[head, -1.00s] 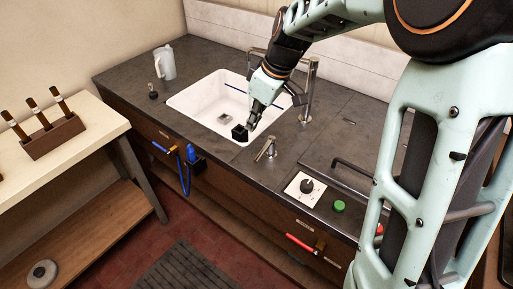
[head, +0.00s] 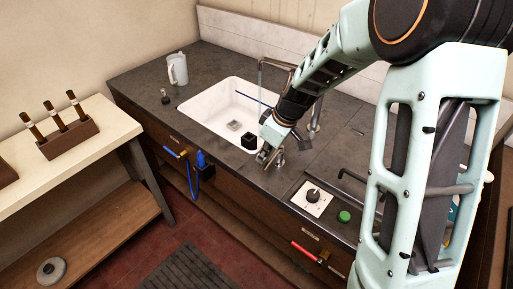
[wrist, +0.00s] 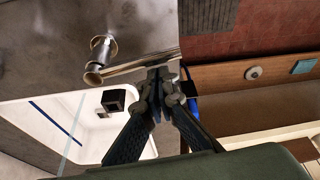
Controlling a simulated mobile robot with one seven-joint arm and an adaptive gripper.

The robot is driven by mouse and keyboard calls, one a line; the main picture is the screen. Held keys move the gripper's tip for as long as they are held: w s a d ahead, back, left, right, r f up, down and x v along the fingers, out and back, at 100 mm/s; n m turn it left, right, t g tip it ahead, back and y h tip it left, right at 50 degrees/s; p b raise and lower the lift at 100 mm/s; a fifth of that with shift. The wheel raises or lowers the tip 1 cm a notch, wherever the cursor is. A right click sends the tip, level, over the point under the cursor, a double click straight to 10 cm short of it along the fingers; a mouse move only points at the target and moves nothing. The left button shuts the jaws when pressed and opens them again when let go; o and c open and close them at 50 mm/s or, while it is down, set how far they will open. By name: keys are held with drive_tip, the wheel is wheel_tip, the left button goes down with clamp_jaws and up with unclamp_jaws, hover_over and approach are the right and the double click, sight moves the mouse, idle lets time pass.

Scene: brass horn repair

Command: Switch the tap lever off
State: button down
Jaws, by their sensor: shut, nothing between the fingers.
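The tap lever (head: 279,162) is a small metal handle on a round post on the counter, right of the sink. In the head view my gripper (head: 264,157) mostly hides it. In the wrist view the lever (wrist: 135,64) points from its post towards my fingertips. My gripper (wrist: 160,74) is shut and empty, with its tips close to the lever's free end; I cannot tell if they touch. The tall tap (head: 316,112) stands behind, and a thin pale line like water falls from its spout over the sink (head: 215,98).
A black block (head: 248,141) is at the sink's near edge. A knob panel (head: 312,197) and green button (head: 344,216) are on the counter to the right. A jug (head: 177,70) stands at the back left.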

drive_tip(key=shift+s+d+f+n+b, duration=0.15)
drive_tip(key=shift+s+d+n+b, duration=0.05)
drive_tip(key=shift+d+n+b, duration=0.1)
idle(0.4)
drive_tip(key=shift+d, duration=0.15)
drive_tip(key=shift+s+d+n+g+b, duration=0.4)
drive_tip(key=shift+d+n+g+b, duration=0.15)
drive_tip(key=shift+n+b, duration=0.55)
drive_tip(key=d+n, duration=0.1)
drive_tip(key=d+n+g, duration=0.1)
drive_tip(key=n, duration=0.1)
drive_tip(key=shift+s+d+n+y+b, duration=0.1)
drive_tip(key=shift+s+n+y+b, duration=0.2)
drive_tip(key=shift+s+b, duration=0.05)
drive_tip(key=shift+s+d, duration=0.1)
drive_tip(key=shift+d, duration=0.45)
drive_tip(key=a, duration=0.2)
drive_tip(key=a+b, duration=0.1)
drive_tip(key=a, duration=0.1)
drive_tip(key=shift+s+r, duration=0.15)
drive_tip(key=shift+r, duration=0.1)
drive_tip(key=v, duration=0.9)
drive_tip(key=shift+r, duration=0.2)
